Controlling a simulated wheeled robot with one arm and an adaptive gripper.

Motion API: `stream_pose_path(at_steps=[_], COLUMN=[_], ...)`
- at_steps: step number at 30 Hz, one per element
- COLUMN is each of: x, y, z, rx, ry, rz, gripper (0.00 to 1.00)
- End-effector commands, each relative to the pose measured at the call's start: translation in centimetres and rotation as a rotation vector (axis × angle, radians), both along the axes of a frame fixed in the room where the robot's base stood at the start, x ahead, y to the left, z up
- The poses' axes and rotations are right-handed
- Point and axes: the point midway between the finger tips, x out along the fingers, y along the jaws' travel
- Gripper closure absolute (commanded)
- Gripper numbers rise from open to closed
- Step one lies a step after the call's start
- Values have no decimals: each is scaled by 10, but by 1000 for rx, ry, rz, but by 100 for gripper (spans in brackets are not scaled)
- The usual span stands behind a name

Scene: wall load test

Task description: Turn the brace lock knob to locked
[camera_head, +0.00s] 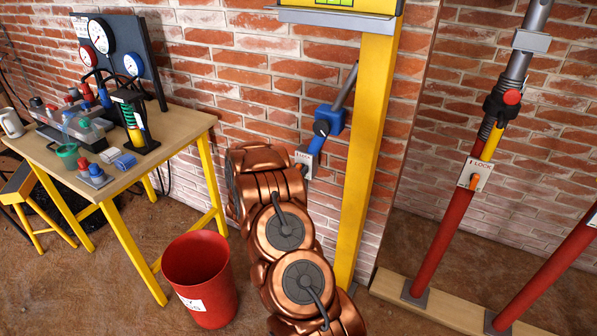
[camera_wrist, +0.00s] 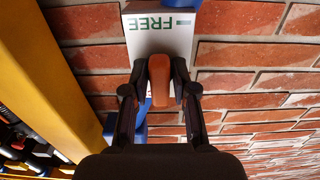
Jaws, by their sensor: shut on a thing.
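The orange-brown knob (camera_wrist: 159,80) sits in front of a white plate (camera_wrist: 140,45) in the wrist view. The plate carries the green word FREE, upside down in that picture. My gripper (camera_wrist: 160,92) is shut on the knob, one finger on each side. The rest of the plate's markings are mostly hidden by the knob and fingers. In the head view the white plate (camera_head: 304,160) shows at the blue brace (camera_head: 329,122) beside the yellow post. My copper arm hides the knob and gripper there.
The yellow post (camera_head: 368,150) stands right of my arm. A red bin (camera_head: 200,280) and a workbench (camera_head: 170,135) with gauges are left. Red braces (camera_head: 440,245) stand right on a wooden sill; one has a LOCK plate (camera_head: 475,173) with an orange handle.

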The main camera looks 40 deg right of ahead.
Motion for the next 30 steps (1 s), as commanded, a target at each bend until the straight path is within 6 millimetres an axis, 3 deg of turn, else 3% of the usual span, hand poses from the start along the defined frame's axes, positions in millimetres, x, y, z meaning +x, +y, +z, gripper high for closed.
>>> stream_pose_path(at_steps=[1, 2, 6, 19, 30], x=[-1, -1, -1, -2, -18], y=[0, 0, 0, 7, 62], z=[-1, -1, -1, 0, -1], rx=[2, 2, 1, 1, 4], ry=[2, 2, 0, 0, 1], rz=[-2, -2, -1, 0, 2], gripper=[100, 71, 57, 56, 56])
